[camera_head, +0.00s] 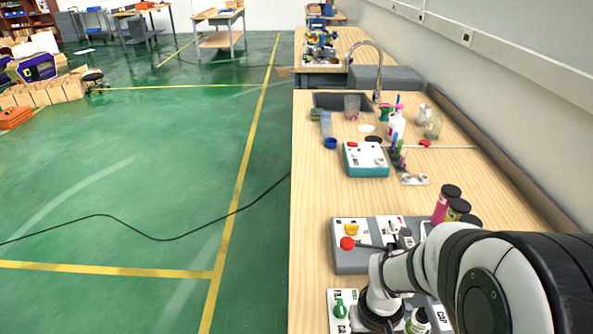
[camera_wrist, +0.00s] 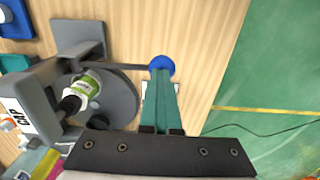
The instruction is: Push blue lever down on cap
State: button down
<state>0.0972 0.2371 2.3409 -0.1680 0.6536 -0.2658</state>
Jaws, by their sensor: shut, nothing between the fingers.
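The blue round knob of the lever (camera_wrist: 162,64) shows in the wrist view, at the end of a thin dark rod running left to the grey cap station (camera_wrist: 15,105). My gripper (camera_wrist: 160,80) is shut and empty, its teal fingers pointing at the knob, their tips at or just over its near edge. I cannot tell whether they touch. A small bottle with a green label (camera_wrist: 88,82) is on the station's round grey plate (camera_wrist: 122,100). In the head view my arm covers much of the cap station (camera_head: 441,316) and hides the lever.
A grey station with a red knob (camera_head: 347,243) and a panel with a green knob (camera_head: 339,309) are near my arm. Pink and dark bottles (camera_head: 444,205) stand to the right. The wooden bench (camera_head: 312,200) is bare along its left edge.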

jog(key=shift+f, duration=0.35)
notch_tip(320, 180, up, 8)
dwell(0.8)
dwell(0.3)
jog(key=s+a+r+m+y, duration=0.1)
jog(key=s+a+r+m, duration=0.1)
jog(key=s, duration=0.5)
jog(key=s+a+r+m, duration=0.2)
jog(key=s+a+m, duration=0.1)
jog(key=s, duration=0.4)
jog(key=shift+s+a+r+m+y, duration=0.3)
jog(key=shift+a+y, duration=0.1)
jog(key=shift+a, duration=0.2)
jog(key=shift+w, duration=0.1)
